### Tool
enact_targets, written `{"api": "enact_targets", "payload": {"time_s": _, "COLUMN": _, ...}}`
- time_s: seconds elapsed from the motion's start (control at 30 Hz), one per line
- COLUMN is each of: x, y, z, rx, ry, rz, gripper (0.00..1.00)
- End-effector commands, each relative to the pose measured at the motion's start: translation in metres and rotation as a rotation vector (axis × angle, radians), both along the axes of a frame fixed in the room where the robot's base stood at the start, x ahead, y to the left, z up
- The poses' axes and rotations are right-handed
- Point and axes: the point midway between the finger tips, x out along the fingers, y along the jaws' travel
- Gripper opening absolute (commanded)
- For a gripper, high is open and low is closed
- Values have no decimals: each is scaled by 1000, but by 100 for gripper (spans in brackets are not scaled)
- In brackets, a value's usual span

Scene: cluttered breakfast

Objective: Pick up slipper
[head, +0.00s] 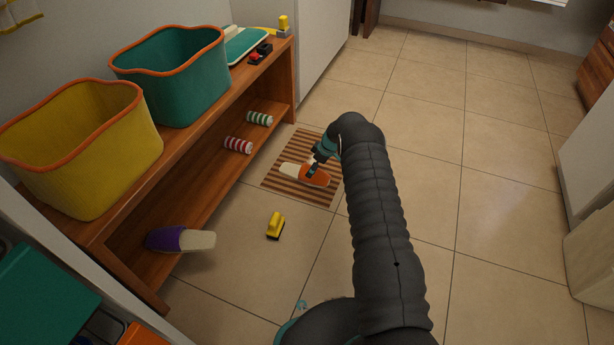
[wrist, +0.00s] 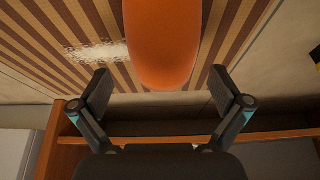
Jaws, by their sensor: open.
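An orange slipper with a cream front (head: 313,177) lies on a brown-striped mat (head: 277,184) on the floor. In the wrist view the rounded orange end of the slipper (wrist: 162,45) lies ahead of my gripper (wrist: 162,88), centred between its two spread fingers. My gripper also shows over the slipper in the head view (head: 314,165); it is open and empty. Whether its fingers touch the slipper cannot be told. A second slipper, purple with a cream part (head: 180,240), rests on the lower shelf at the left, its cream end jutting past the edge.
A wooden shelf unit (head: 190,130) runs along the left, with a yellow bin (head: 85,150) and a teal bin (head: 180,80) on top. Striped rolls (head: 238,145) lie on its lower shelf. A yellow brush (head: 275,226) stands on the floor. The tiled floor to the right is clear.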

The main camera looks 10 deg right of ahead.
Motion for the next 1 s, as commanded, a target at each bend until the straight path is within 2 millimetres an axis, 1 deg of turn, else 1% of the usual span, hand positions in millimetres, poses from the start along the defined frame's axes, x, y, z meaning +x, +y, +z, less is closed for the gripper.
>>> {"api": "enact_targets", "payload": {"time_s": 0.23, "x": 1, "y": 10, "z": -35, "rx": 0, "ry": 0, "rz": -1, "gripper": 100}}
{"api": "enact_targets", "payload": {"time_s": 0.37, "x": 4, "y": 14, "z": -44, "rx": 0, "ry": 0, "rz": 0, "gripper": 100}}
{"api": "enact_targets", "payload": {"time_s": 1.0, "x": 5, "y": 15, "z": -48, "rx": 1, "ry": -1, "rz": 0, "gripper": 100}}
